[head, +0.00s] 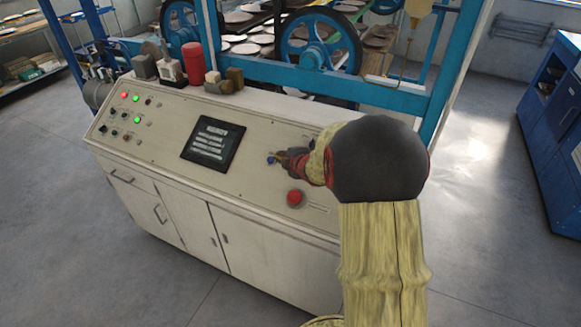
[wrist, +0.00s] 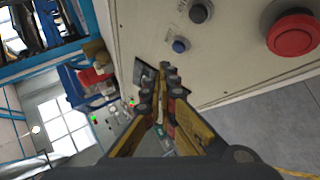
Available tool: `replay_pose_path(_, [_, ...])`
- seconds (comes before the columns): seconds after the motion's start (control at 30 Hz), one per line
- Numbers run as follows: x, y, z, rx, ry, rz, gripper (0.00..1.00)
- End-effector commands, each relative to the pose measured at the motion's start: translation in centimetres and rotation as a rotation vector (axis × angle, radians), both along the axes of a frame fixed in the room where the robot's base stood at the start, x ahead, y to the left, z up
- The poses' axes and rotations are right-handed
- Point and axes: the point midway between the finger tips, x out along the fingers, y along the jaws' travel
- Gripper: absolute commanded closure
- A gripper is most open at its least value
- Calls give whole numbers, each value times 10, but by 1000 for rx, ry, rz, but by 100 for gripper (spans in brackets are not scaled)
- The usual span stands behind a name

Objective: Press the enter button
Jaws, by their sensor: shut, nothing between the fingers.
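The cream control console (head: 160,130) has a tilted top panel with buttons. A small blue button (wrist: 180,45) shows in the wrist view, just beyond my fingertips, with a dark round button (wrist: 200,11) beside it. I cannot read a label marking either one as enter. In the head view, my gripper (head: 279,159) is over the right part of the panel, its tips close to a small blue spot. My gripper (wrist: 170,76) is shut and empty in the wrist view. I cannot tell whether it touches the panel.
A red mushroom button (head: 295,198) sits just below my gripper and also shows in the wrist view (wrist: 293,33). A black screen (head: 213,142) lies to the left. Lit red and green lamps are at the panel's far left. A red cylinder (head: 193,64) and blocks stand behind.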

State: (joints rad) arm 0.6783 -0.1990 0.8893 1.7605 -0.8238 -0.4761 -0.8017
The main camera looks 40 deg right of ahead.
Motion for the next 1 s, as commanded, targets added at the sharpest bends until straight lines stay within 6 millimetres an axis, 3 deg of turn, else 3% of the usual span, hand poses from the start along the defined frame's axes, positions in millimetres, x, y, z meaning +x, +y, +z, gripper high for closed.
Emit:
replay_pose_path(0.27, [2, -7, -16, 2, 2, -3, 100])
replay_pose_path(0.73, [14, -34, -67, 2, 2, -2, 100])
replay_pose_path(1.0, [17, -41, -76, 1, 1, -3, 100])
